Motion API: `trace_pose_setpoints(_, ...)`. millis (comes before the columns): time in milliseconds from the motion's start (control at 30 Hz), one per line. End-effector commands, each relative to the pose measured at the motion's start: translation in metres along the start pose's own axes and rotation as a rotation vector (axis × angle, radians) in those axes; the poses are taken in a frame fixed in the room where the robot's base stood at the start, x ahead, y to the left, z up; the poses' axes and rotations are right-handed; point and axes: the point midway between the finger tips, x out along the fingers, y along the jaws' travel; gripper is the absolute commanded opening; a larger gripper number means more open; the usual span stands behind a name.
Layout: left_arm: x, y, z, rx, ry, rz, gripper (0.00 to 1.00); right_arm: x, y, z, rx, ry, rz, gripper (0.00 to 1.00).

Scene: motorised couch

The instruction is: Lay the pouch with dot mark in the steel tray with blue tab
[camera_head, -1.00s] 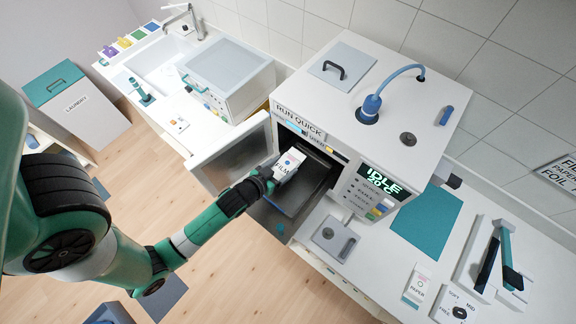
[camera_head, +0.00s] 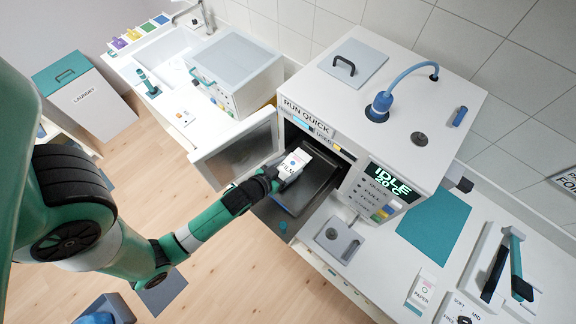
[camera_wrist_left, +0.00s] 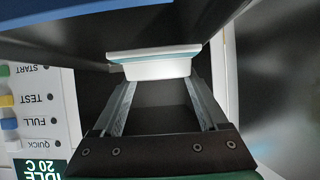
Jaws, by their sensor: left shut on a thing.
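The pouch (camera_head: 295,162), white and labelled FILM with a small coloured mark on its face, is in my left gripper (camera_head: 277,175). The gripper is shut on it and holds it tilted at the open front of the steriliser-like machine. The steel tray (camera_head: 292,200) sticks out of the machine's opening below the pouch, with a blue tab (camera_head: 283,227) at its front. The pouch appears above the tray; contact cannot be told. In the left wrist view the pouch (camera_wrist_left: 155,66) shows edge-on between the fingers. My right gripper is not in view.
The machine's door (camera_head: 238,155) stands open left of the tray. The control panel (camera_head: 375,192) is right of the opening. A grey plate with a round knob (camera_head: 335,238) lies on the counter to the right. A PAPER pouch (camera_head: 421,290) lies farther right.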

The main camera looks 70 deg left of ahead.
Motion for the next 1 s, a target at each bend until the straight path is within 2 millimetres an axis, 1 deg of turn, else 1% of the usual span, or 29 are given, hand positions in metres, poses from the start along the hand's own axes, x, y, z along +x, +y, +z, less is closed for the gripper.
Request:
trace_pose_setpoints(67,0.000,0.000,0.000,0.000,0.000,0.000,0.22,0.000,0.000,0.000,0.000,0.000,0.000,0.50)
trace_pose_setpoints(100,0.000,0.000,0.000,0.000,0.000,0.000,0.83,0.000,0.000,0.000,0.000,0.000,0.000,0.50)
trace_pose_setpoints(200,0.000,0.000,0.000,0.000,0.000,0.000,1.00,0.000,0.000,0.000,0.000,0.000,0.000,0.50)
trace_pose_setpoints(467,-0.002,0.000,0.000,0.000,0.000,0.000,1.00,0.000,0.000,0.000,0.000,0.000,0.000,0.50)
trace_pose_setpoints(567,-0.011,0.000,0.001,0.001,-0.001,0.001,1.00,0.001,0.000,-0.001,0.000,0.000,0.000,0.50)
trace_pose_setpoints(667,-0.030,0.000,0.001,0.002,-0.001,0.001,1.00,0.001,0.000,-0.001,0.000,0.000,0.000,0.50)
trace_pose_setpoints(800,-0.065,0.000,0.001,0.003,-0.002,0.003,1.00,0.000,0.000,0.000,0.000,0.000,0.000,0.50)
trace_pose_setpoints(900,-0.087,0.001,0.002,0.003,-0.001,0.003,1.00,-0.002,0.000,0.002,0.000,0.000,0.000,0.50)
trace_pose_setpoints(1000,-0.103,0.002,0.002,0.004,-0.001,0.005,1.00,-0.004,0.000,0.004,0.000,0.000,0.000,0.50)
